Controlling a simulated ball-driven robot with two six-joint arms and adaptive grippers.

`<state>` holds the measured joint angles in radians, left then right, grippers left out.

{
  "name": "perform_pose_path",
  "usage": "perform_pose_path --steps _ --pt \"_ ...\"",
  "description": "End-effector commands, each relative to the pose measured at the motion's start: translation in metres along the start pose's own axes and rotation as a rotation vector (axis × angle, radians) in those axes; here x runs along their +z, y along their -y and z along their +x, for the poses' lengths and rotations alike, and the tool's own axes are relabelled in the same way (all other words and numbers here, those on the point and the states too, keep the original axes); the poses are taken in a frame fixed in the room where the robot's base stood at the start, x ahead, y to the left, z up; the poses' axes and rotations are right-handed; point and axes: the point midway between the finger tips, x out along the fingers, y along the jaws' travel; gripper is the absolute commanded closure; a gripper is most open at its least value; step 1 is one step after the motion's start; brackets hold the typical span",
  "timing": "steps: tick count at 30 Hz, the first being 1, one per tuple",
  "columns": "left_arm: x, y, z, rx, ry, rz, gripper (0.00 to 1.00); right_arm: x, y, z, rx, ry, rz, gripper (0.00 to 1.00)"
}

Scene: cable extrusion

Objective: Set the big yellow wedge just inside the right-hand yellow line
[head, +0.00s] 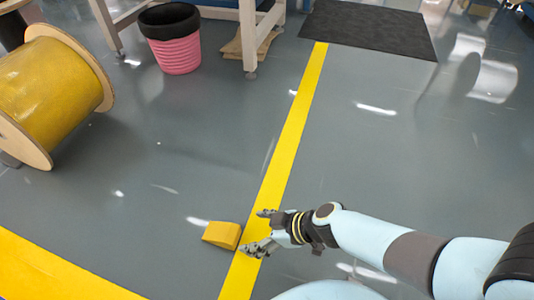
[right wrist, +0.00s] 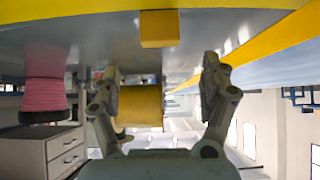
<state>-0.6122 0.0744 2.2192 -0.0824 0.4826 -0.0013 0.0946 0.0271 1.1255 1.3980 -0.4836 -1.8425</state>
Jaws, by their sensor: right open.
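The yellow wedge (head: 222,235) sits on the grey floor, just left of the long yellow line (head: 290,135) and close to its edge. My right gripper (head: 263,230) is over that line, to the right of the wedge, with its fingers spread and pointing left toward it. In the right wrist view, which looks upside down, the wedge (right wrist: 160,28) is beyond the open fingers (right wrist: 160,70), roughly centred between them, and nothing is held. My left gripper is not in view.
A large wooden spool wound in yellow (head: 52,95) stands at the upper left. A pink bin (head: 175,55) with a black liner stands by a table leg. A dark mat (head: 370,28) lies at the line's far end. Another yellow line (head: 50,270) crosses the lower left.

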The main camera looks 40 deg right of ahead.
Motion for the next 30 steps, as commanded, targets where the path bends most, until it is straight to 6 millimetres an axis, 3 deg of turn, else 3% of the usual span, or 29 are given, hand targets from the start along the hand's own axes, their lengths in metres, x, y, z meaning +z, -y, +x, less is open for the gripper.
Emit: perform_pose_path --steps 9,15,18,20,23,26,30 --pt "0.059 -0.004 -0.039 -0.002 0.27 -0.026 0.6 -0.001 0.0 -0.025 0.001 -0.001 -0.001 0.21" --pt "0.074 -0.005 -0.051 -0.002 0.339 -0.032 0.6 0.002 0.0 -0.033 0.006 0.007 0.002 0.21" --pt "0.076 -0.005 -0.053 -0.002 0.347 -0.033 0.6 0.011 0.0 -0.048 0.05 0.046 0.024 0.21" --pt "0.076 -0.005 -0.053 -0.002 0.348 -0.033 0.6 0.018 -0.003 -0.065 0.112 0.078 0.05 0.21" --pt "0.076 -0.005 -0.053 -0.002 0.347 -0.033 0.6 0.017 -0.015 -0.109 0.271 0.092 0.101 0.21" --pt "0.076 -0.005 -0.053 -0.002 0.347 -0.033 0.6 -0.01 -0.028 -0.163 0.438 0.009 0.146 0.21" --pt "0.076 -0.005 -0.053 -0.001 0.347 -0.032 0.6 -0.074 -0.032 -0.233 0.56 -0.208 0.185 0.21"
